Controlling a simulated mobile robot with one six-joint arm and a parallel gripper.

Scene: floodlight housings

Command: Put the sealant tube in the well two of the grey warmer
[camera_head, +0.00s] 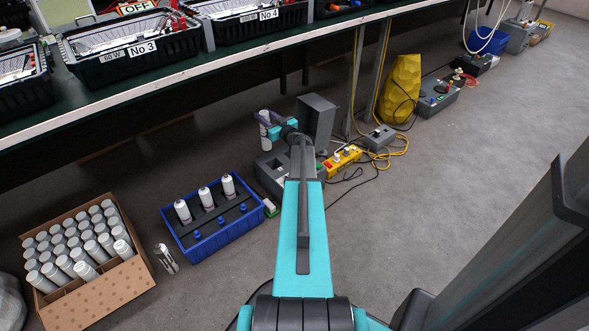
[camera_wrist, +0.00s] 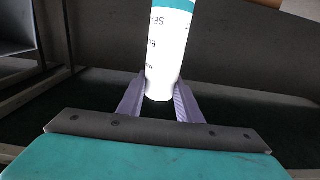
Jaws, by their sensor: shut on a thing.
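The sealant tube (camera_head: 264,117) is white and upright, held in my gripper (camera_head: 268,131) in the head view. In the wrist view the tube (camera_wrist: 166,55) has a teal band at the top of the frame and inverted dark print. The two fingers of my gripper (camera_wrist: 161,100) press on its sides near the end facing the camera. A grey box on the floor, apparently the grey warmer (camera_head: 266,176), stands below and beside the tube in the head view. My arm covers much of it, and its wells cannot be made out.
A blue crate (camera_head: 213,245) with three white tubes and blue caps stands left of the grey box. A cardboard box (camera_head: 100,295) of tubes is farther left. A yellow power strip (camera_head: 342,161) and cables lie right. The workbench edge (camera_head: 150,95) runs behind.

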